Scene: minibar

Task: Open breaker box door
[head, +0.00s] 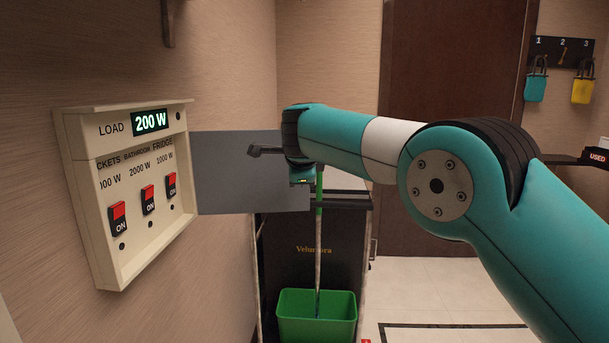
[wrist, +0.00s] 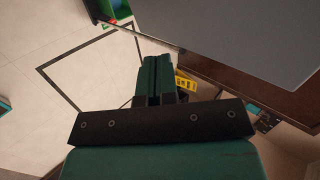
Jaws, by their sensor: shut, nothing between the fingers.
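The cream breaker box (head: 86,210) hangs on the left wall in the head view. Its front is uncovered, showing a 200 W display and three red switches marked ON. A flat grey panel, which looks like its door (head: 235,188), stands out from the box's right edge, swung wide open. It also fills the upper right of the wrist view (wrist: 245,35). My gripper (head: 254,151) is shut and empty, in front of the panel in the head view; I cannot tell whether it touches. In the wrist view the closed fingers (wrist: 157,80) appear beside the panel's edge.
A green bucket (head: 316,318) and a dark cart (head: 285,240) stand behind and below the panel. A brown door (head: 450,110) is at the back. Padlocks, teal (head: 535,88) and yellow (head: 582,90), hang on a rack at right. Tiled floor lies open at lower right.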

